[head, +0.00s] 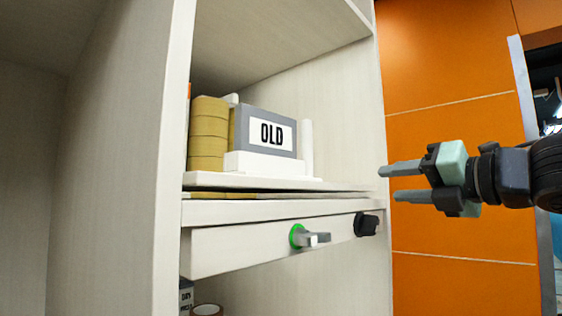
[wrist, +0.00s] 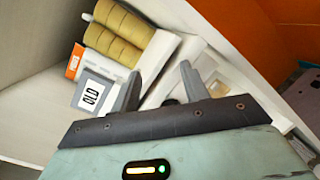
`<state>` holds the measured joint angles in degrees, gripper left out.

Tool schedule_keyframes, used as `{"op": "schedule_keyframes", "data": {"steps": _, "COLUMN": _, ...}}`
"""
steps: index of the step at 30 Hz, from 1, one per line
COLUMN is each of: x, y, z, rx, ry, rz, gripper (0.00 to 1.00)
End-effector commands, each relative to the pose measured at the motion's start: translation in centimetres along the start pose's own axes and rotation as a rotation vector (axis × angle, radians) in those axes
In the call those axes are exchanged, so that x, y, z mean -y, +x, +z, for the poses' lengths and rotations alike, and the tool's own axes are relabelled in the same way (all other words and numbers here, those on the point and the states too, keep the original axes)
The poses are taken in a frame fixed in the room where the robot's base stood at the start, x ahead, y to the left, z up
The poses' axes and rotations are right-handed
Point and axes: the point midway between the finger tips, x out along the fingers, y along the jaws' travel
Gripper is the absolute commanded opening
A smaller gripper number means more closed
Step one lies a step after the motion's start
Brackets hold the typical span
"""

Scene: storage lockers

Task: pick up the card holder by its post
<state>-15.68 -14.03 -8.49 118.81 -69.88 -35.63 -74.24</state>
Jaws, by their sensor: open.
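The card holder appears to be the white base (head: 270,163) with an upright white post (head: 306,148) at its right end. A grey piece with an "OLD" label (head: 272,133) stands at the base, on the locker shelf. The label also shows in the wrist view (wrist: 90,94), left of the fingers. My gripper (head: 390,183) is open and empty, to the right of the post and apart from it, outside the shelf. In the wrist view its two fingers (wrist: 160,73) point toward the shelf. I cannot clearly tell the post there.
Stacked yellow rolls (head: 208,133) stand left of the label. An orange piece (wrist: 75,61) shows beside them in the wrist view. Below the shelf are a drawer front (head: 240,247), a green-ringed lock (head: 297,236) and a black knob (head: 367,224). The locker side wall rises behind the post.

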Motion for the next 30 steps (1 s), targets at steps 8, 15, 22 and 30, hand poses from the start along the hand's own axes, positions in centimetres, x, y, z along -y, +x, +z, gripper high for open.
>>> {"op": "schedule_keyframes", "data": {"steps": 8, "x": -7.5, "y": -3.5, "z": 1.7, "rx": -0.105, "ry": -0.671, "rz": 0.271, "gripper": 0.45}}
{"op": "schedule_keyframes", "data": {"steps": 15, "x": -8.8, "y": -1.0, "z": 1.1, "rx": -0.124, "ry": -0.735, "rz": 0.299, "gripper": 0.45}}
{"op": "schedule_keyframes", "data": {"steps": 22, "x": -10.0, "y": 3.7, "z": 0.1, "rx": -0.122, "ry": -0.732, "rz": 0.297, "gripper": 0.45}}
{"op": "schedule_keyframes", "data": {"steps": 30, "x": -10.6, "y": 7.4, "z": -0.8, "rx": -0.119, "ry": -0.732, "rz": 0.296, "gripper": 0.45}}
